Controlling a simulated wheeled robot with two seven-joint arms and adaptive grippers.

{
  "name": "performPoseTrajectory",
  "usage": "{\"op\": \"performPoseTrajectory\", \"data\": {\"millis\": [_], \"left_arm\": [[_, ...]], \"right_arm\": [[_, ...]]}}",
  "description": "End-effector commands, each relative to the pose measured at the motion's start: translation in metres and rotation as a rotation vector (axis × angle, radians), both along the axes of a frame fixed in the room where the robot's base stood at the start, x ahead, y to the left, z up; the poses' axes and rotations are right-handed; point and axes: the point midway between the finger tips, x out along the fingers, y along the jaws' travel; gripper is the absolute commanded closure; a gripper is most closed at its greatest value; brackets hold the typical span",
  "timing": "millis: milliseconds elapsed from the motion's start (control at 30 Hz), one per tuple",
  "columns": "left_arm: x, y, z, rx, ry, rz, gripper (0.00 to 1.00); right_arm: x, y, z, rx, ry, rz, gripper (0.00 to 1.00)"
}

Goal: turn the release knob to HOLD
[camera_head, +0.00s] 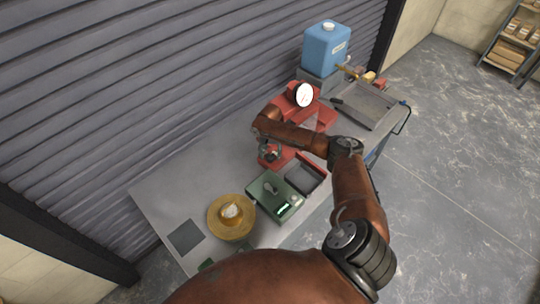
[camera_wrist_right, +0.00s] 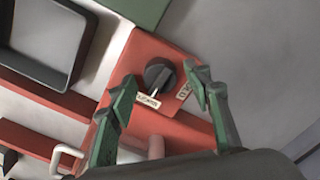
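In the right wrist view the release knob (camera_wrist_right: 161,74) is a dark round knob on the red base (camera_wrist_right: 140,55) of the machine. A pale pointer line on it points toward the left of two small cream labels (camera_wrist_right: 148,101); the other label (camera_wrist_right: 184,91) is partly behind a finger. The lettering is too small to read surely. My right gripper (camera_wrist_right: 160,79) is open, with one green finger on each side of the knob and no clear contact. In the head view my right gripper (camera_head: 270,153) is over the red base and hides the knob. My left gripper is out of view.
The red machine carries a white dial gauge (camera_head: 304,95). A green box (camera_head: 268,203), a dark tray (camera_head: 304,178) and a gold dish (camera_head: 232,231) stand close by. A blue tank (camera_head: 325,48) and a grey tray (camera_head: 365,104) are at the far end.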

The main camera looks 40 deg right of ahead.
Motion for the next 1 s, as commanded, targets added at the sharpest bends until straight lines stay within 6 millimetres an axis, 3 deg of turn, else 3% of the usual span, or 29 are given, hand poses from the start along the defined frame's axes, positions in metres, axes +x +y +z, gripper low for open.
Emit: {"op": "performPoseTrajectory", "data": {"millis": [267, 567, 1000], "left_arm": [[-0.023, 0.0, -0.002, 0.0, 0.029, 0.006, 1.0], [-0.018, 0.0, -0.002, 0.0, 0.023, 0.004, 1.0], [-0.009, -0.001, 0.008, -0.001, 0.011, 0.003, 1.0]], "right_arm": [[0.0, 0.0, 0.0, 0.0, 0.0, 0.0, 0.75], [0.0, 0.0, 0.0, -0.001, 0.001, -0.001, 0.95], [-0.001, 0.0, 0.001, 0.001, 0.001, 0.103, 0.95]]}}
